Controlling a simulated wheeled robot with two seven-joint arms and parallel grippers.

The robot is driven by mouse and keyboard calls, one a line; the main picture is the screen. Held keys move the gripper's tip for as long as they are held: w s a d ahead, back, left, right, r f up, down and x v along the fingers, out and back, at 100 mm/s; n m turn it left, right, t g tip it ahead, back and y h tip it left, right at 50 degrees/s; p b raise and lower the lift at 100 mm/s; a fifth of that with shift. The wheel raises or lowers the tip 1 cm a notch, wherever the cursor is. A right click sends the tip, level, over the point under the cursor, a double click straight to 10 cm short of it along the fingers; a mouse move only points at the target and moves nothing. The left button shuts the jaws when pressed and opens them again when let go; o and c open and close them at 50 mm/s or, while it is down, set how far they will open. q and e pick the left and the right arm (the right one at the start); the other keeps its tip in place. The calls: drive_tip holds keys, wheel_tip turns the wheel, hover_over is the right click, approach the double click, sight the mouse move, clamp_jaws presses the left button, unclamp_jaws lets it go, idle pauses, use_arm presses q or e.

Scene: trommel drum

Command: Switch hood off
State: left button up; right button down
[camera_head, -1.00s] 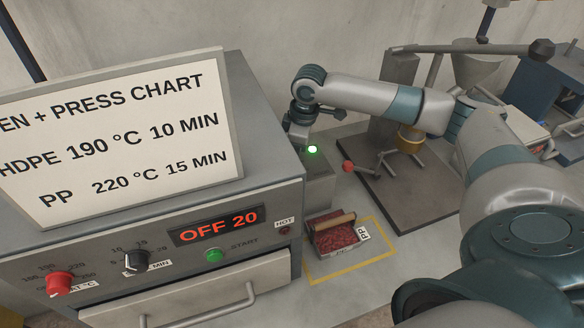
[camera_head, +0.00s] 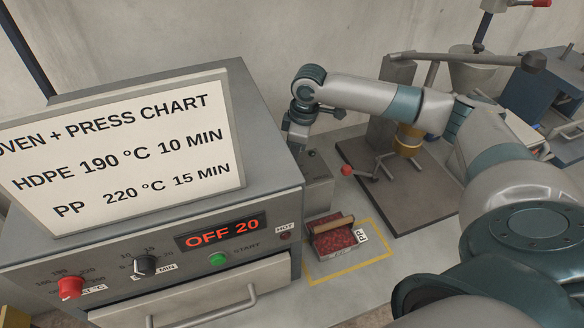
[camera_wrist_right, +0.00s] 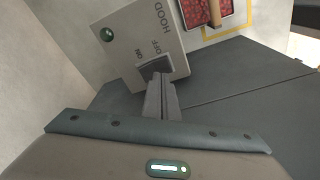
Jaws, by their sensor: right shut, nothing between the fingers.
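The grey hood switch box (camera_head: 318,182) stands beside the oven's right side. In the right wrist view the box (camera_wrist_right: 132,22) shows HOOD, ON and OFF lettering, a dark rocker switch (camera_wrist_right: 148,66) and a round green lamp (camera_wrist_right: 107,34) that looks unlit. My right gripper (camera_wrist_right: 160,78) is shut and empty. Its fingertips are at the OFF end of the rocker and cover part of it; I cannot tell whether they touch. In the head view my right gripper (camera_head: 297,142) is at the box, partly hidden behind the oven's edge. My left gripper is not in view.
The oven (camera_head: 275,190) with its chart board (camera_head: 120,150) fills the left; its display reads OFF 20. A tray of red pellets (camera_head: 334,238) labelled PP sits in a yellow outline right of it.

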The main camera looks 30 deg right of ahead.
drive_tip(key=shift+r+p, duration=1.05)
drive_tip(key=shift+r, duration=1)
